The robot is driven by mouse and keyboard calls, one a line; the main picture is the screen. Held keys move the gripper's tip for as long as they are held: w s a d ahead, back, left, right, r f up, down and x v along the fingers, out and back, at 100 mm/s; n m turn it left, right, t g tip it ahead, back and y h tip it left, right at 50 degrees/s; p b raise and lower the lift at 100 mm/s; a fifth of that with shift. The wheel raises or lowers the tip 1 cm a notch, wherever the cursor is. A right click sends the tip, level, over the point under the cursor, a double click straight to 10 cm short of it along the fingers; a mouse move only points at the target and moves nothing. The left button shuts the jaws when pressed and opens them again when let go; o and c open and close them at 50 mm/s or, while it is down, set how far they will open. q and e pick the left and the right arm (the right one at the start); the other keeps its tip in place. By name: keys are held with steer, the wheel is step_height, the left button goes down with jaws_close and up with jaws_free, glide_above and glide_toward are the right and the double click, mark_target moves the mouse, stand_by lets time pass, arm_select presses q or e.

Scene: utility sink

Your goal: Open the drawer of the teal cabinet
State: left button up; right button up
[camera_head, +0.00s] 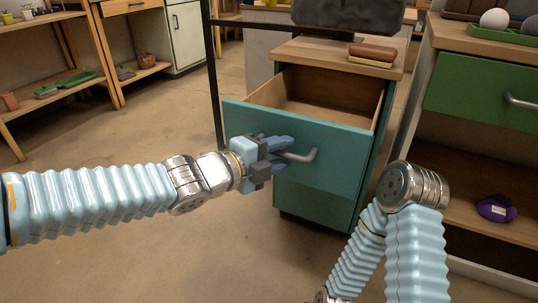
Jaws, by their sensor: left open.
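The teal cabinet (312,211) stands at the centre with a wooden top. Its teal-fronted upper drawer (335,142) is pulled well out, and its wooden inside looks empty. The grey drawer handle (312,156) is on the drawer front. My left gripper (288,155) is open at the left part of the handle, its blue fingers close around or beside it. Contact with the handle is not clear. My right arm bends at the lower right; its gripper is not visible.
A brown and tan brush-like block (372,54) lies on the cabinet top. A green-drawered wooden unit (480,97) stands at the right, with a purple item (495,208) on its shelf. Wooden shelving (52,72) is at the far left. The floor (120,235) at the left is clear.

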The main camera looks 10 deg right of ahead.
arm_select(q)
steer(key=p+v, duration=0.5)
steer(key=v, duration=0.8)
steer(key=shift+a, duration=0.3)
steer(key=shift+s+r, duration=0.1)
steer(key=w+a+f+n+g+y+p, duration=0.1)
steer(key=w+a+f+n+y+p, duration=0.15)
steer(key=f+n, duration=0.7)
steer(key=w+a+f+n+y+p, duration=0.2)
steer(key=w+f+n+y, duration=0.15)
steer(key=f+n, duration=0.55)
steer(key=s+a+f+n+g+y+p, duration=0.1)
steer(key=s+a+f+n+g, duration=0.1)
steer(key=s+f+n, duration=0.4)
steer(key=s+a+f+n+g+y+p, duration=0.2)
steer(key=s+f+n+g, duration=0.3)
steer(key=s+f, duration=0.4)
step_height(320, 180, down, 7)
steer(key=shift+a+r+n, duration=0.1)
steer(key=shift+a+n, duration=0.3)
steer(key=shift+n, duration=0.05)
